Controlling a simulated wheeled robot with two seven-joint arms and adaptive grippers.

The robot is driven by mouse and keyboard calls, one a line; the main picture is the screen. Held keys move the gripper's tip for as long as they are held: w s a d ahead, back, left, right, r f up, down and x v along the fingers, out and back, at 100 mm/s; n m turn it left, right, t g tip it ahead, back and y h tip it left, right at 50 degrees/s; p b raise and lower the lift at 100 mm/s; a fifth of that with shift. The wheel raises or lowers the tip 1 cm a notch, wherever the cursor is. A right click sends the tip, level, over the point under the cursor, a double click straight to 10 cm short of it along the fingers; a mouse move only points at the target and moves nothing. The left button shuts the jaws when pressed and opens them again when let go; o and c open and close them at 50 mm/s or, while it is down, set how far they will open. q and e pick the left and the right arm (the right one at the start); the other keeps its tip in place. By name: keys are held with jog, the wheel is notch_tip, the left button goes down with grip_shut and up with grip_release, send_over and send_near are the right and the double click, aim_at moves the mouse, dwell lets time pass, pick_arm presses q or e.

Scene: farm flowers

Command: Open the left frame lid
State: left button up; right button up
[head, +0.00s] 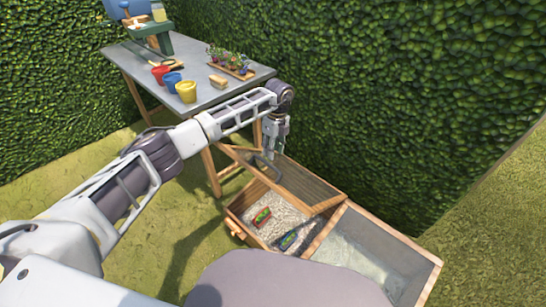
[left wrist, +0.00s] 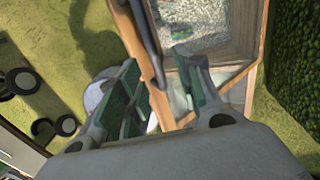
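The left frame lid (head: 296,183) is a wood-edged pane on the left box of a double cold frame. It stands tilted partly up, and the box inside shows below its front edge. A dark handle (head: 263,166) is on the lid; a dark bar also shows in the left wrist view (left wrist: 147,35). My left gripper (head: 273,150) points down at the lid beside the handle. In the left wrist view its green-padded fingers (left wrist: 165,90) are apart, with the lid's wooden edge showing between them. Contact cannot be told. My right gripper is not in view.
The left box holds pale gravel (head: 287,217), a red-and-green packet (head: 261,217) and a dark packet (head: 288,240). The right frame lid (head: 365,258) lies shut. A table (head: 205,75) with colored pots stands behind at left. A hedge (head: 390,120) closes the back.

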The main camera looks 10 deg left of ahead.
pick_arm(q)
jog(key=shift+w+r, duration=0.2)
jog(key=shift+r, duration=2.05)
jog(key=shift+d, duration=0.1)
